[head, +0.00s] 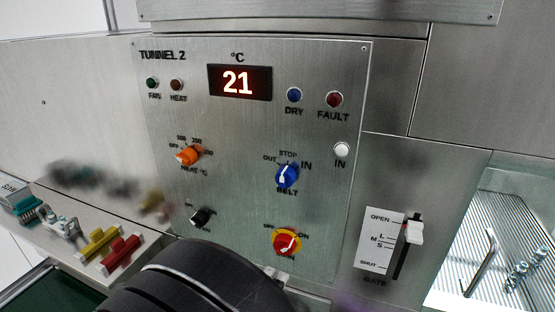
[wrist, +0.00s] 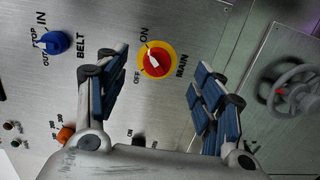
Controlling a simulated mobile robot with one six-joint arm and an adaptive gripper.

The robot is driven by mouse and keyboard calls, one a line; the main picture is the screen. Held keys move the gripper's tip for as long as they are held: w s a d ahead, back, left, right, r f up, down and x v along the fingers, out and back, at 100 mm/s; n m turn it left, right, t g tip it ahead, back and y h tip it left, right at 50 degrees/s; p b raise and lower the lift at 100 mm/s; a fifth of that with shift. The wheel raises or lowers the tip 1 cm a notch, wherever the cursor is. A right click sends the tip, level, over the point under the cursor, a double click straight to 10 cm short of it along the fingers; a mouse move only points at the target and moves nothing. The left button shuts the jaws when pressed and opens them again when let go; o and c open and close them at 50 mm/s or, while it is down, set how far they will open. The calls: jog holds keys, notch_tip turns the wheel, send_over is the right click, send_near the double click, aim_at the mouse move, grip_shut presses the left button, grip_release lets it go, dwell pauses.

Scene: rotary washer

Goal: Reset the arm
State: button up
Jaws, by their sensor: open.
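My gripper (wrist: 157,66) is open in the wrist view. Its two blue-padded fingers stand apart on either side of the red main knob (wrist: 157,62) with its yellow backing, and nothing is held. Whether the fingers touch the panel cannot be told. In the head view the same main knob (head: 286,243) shows low on the control panel (head: 235,135), just above my dark arm, which fills the bottom middle. The fingers are mostly hidden there behind the arm.
The panel reads 21 and carries a blue belt knob (head: 287,176), an orange heat knob (head: 188,156) and a black knob (head: 201,217). A gate slider (head: 413,233) stands up at right. Yellow (head: 98,243) and red (head: 120,255) pieces lie on the left ledge. A handwheel (wrist: 290,91) shows at right.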

jog(key=s+d+m+g+h, duration=0.1)
jog(key=s+d+m+g, duration=0.2)
jog(key=d+g, duration=0.3)
jog(key=s+d+r+m+g+h, duration=0.1)
jog(key=s+d+m+g, duration=0.2)
jog(key=d, duration=0.5)
jog(key=s+d+m+g, duration=0.3)
jog(key=s+d+g, duration=0.15)
jog(key=d, duration=0.25)
jog(key=s+a+r+m+t+y, duration=0.2)
jog(key=s+a+r+m+y, duration=0.1)
jog(key=y, duration=0.6)
jog(key=shift+s+a+r+m+y, duration=0.35)
jog(key=shift+a+r+m, duration=0.15)
jog(key=shift+a+r, duration=0.4)
